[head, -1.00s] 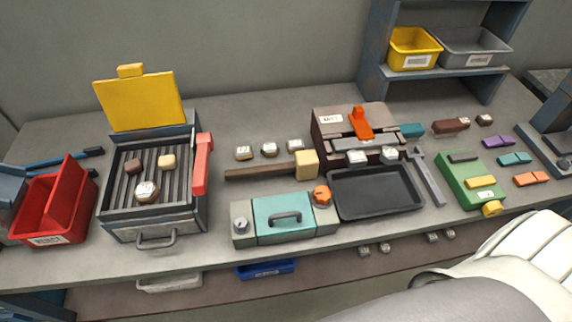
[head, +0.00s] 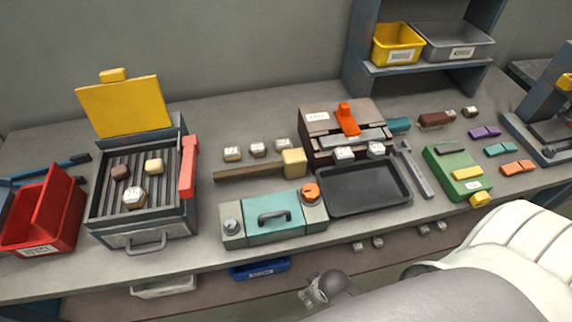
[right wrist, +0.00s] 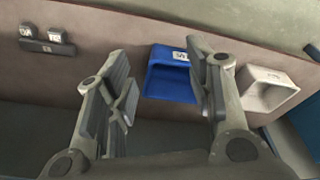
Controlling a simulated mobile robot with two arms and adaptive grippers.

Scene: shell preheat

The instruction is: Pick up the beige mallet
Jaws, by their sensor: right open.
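The beige mallet (head: 294,162) lies on the workbench in the head view, its block head at the right and its brown wooden handle (head: 243,171) pointing left. It lies behind the teal-lidded box and left of the brown toaster-like unit. My right gripper (head: 314,292) shows at the bottom of the head view, in front of and below the bench edge, well apart from the mallet. In the right wrist view my right gripper (right wrist: 160,100) has its two fingers wide apart with nothing between them. The mallet is not in the right wrist view. My left gripper is not in view.
The teal-lidded box (head: 274,218) stands at the bench front, before the mallet. Several small labelled blocks (head: 258,150) sit behind the handle. A black tray (head: 365,186) lies to the right, a grill (head: 145,200) to the left. A blue bin (head: 260,268) sits below the bench.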

